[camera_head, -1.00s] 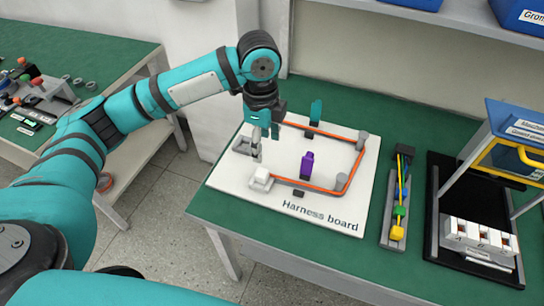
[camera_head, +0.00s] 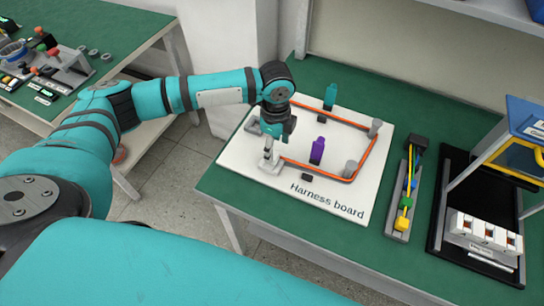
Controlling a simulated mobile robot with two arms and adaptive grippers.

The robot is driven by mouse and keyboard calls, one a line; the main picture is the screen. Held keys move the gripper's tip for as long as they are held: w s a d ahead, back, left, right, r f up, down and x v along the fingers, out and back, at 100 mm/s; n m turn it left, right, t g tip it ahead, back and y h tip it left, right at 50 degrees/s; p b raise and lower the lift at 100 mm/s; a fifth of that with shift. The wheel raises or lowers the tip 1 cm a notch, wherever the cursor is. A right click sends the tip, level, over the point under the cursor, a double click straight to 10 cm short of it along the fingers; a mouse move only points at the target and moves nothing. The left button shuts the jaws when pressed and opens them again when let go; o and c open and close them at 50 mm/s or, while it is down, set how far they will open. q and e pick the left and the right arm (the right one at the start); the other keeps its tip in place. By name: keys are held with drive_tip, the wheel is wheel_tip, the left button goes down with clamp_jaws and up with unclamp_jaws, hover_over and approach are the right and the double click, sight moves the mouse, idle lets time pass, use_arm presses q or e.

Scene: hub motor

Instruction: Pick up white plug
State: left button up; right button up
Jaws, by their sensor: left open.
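The white plug (camera_head: 270,168) is at the front left corner of the white harness board (camera_head: 335,196), largely hidden behind my gripper. My left gripper (camera_head: 269,157) points down right at the plug with its fingers open. I cannot tell whether the fingers touch it or how far they reach around it. My right gripper is not in view.
A purple connector (camera_head: 318,151) and a teal connector (camera_head: 331,96) stand on the board. An orange cable (camera_head: 320,174) runs around grey posts. A tray with coloured parts (camera_head: 404,205) and a black rack (camera_head: 453,220) stand to the right.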

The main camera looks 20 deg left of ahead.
sight(274, 155)
use_arm(q)
drive_tip(key=f, duration=0.2)
drive_tip(key=f+p, duration=0.1)
drive_tip(key=f, duration=0.1)
drive_tip(key=shift+a+f, duration=0.2)
drive_tip(key=shift+f, duration=0.3)
drive_tip(key=c, duration=0.6)
clamp_jaws()
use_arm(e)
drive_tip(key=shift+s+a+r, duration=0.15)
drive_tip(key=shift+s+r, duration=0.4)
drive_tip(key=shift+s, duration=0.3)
